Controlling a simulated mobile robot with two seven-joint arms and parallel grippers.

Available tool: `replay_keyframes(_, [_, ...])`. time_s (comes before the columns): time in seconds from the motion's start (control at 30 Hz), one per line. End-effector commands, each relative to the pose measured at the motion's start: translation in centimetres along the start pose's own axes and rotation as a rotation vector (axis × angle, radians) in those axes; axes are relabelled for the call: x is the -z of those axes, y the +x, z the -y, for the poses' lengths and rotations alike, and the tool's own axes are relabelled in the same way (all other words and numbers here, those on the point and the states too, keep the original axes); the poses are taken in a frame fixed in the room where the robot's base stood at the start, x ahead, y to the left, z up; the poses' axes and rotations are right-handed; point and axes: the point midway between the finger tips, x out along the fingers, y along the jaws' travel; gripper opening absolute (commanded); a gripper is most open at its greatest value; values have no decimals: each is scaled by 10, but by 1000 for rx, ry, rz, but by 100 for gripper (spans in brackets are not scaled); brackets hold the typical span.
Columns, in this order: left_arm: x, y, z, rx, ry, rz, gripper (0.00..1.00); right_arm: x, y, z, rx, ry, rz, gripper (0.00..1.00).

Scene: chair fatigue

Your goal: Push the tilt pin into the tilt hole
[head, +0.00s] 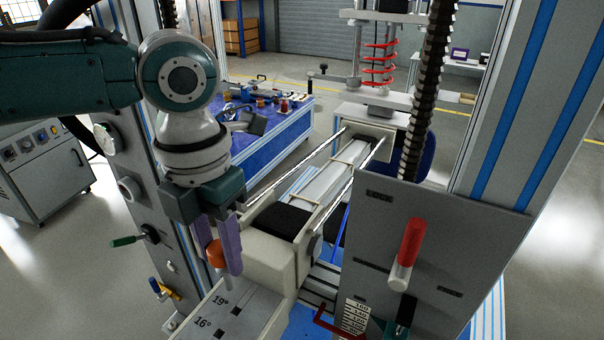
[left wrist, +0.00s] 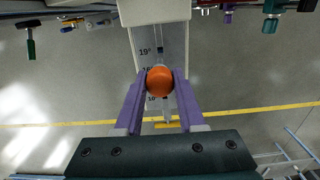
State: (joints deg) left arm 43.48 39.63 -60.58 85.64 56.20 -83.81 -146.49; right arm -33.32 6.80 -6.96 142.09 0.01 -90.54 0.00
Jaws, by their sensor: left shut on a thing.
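The tilt pin has a round orange knob (head: 215,254), which also shows in the left wrist view (left wrist: 159,81). My left gripper (head: 223,262) is shut on it with its purple fingers at either side of the knob. In the head view the knob is above and left of the plate's far end. In the left wrist view the plate (left wrist: 173,42) lies behind the knob. I cannot tell whether the pin touches a hole. My right gripper is not in view.
A grey panel (head: 410,230) with a red-and-white handle (head: 406,255) stands at the right. A green-handled lever (head: 130,240) sticks out at the left. Rails (head: 310,165) and a black pad (head: 280,220) lie beyond the plate. A blue workbench (head: 270,135) stands behind.

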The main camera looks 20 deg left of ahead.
Motion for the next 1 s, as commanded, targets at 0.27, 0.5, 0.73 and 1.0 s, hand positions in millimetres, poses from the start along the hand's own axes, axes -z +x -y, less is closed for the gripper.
replay_keyframes(0.27, [0,34,0,0,0,-1,0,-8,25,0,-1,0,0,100])
replay_keyframes(0.5, [0,45,0,1,0,-1,0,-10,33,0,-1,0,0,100])
replay_keyframes(0.73, [0,44,0,0,0,-1,0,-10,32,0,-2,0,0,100])
replay_keyframes(1.0, [0,44,0,0,0,-1,0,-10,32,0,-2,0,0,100])
